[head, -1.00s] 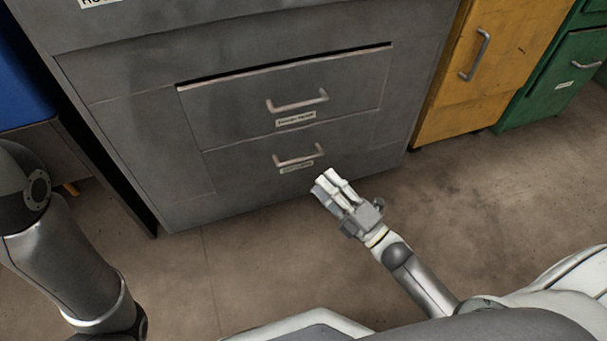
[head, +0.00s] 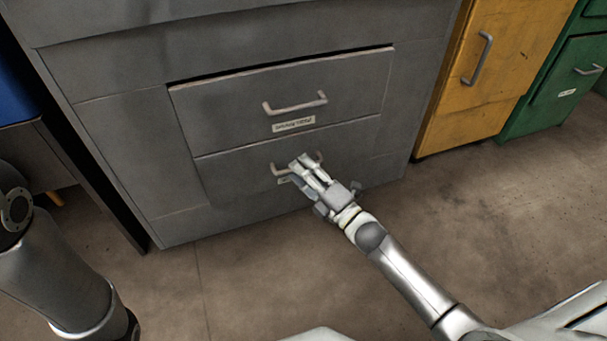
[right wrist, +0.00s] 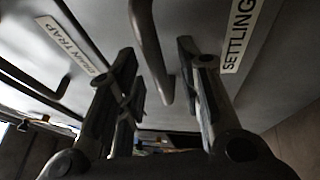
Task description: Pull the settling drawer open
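The settling drawer (head: 232,172) is the lower drawer of the grey cabinet and looks shut. Its bar handle (head: 275,169) is partly hidden by my right gripper (head: 301,166). In the right wrist view the SETTLING label (right wrist: 239,32) shows beside the handle (right wrist: 148,45). My right gripper (right wrist: 158,75) is open there, its fingers apart, one on either side of the handle. I see no clear contact between fingers and handle. My left arm shows at the left edge of the head view, but its gripper is out of frame.
An upper drawer (head: 345,85) with its own handle (head: 295,105) and label sits directly above. The grey cabinet (head: 110,60) stands beside a yellow cabinet (head: 455,110) and a green one (head: 550,85). Bare floor (head: 250,285) lies in front.

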